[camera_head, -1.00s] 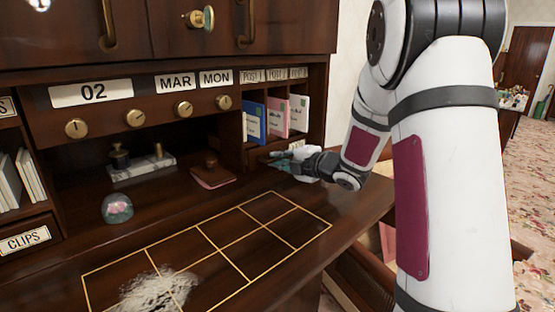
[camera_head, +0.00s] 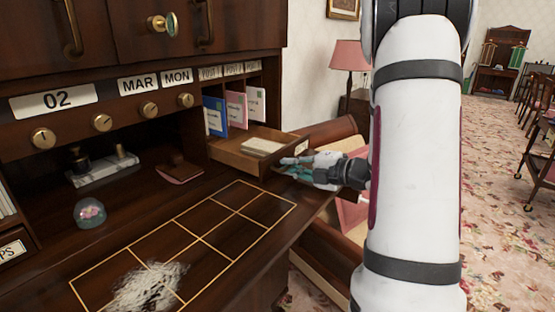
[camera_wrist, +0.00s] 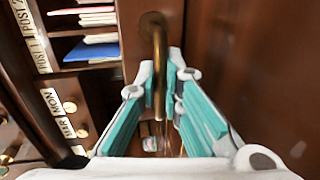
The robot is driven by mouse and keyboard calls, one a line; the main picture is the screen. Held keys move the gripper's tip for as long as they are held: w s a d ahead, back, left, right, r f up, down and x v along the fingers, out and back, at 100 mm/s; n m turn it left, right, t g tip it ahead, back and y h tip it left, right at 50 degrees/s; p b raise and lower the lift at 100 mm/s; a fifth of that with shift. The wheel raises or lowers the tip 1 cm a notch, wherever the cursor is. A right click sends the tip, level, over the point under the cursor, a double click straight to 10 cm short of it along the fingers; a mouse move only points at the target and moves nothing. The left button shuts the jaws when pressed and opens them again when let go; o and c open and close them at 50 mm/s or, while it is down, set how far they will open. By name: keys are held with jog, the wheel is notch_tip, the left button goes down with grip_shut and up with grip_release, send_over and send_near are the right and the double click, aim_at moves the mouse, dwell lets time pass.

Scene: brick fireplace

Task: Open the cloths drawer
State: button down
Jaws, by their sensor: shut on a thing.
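The small wooden drawer (camera_head: 236,157) below the letter slots is pulled out toward me in the head view. A pale, flat stack (camera_head: 263,146), perhaps folded cloths, lies inside it. The label on its front is too small to read. My gripper (camera_head: 288,166) is at the drawer's front. In the wrist view, the teal-padded fingers of my gripper (camera_wrist: 163,78) close from both sides on a curved brass handle (camera_wrist: 156,38) fixed to a dark wood panel. The fingers partly hide the handle's lower end.
Blue, pink and white envelopes (camera_head: 236,108) stand in the slots above the drawer. A glass paperweight (camera_head: 90,213) and a pale fibrous heap (camera_head: 148,287) are on the desk (camera_head: 60,250). Another opened compartment with pinkish contents (camera_head: 350,215) lies beneath my arm.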

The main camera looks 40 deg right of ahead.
jog(key=shift+s+d, duration=0.15)
jog(key=shift+s, duration=0.35)
jog(key=c, duration=2)
grip_release()
jog(key=v, duration=1.2)
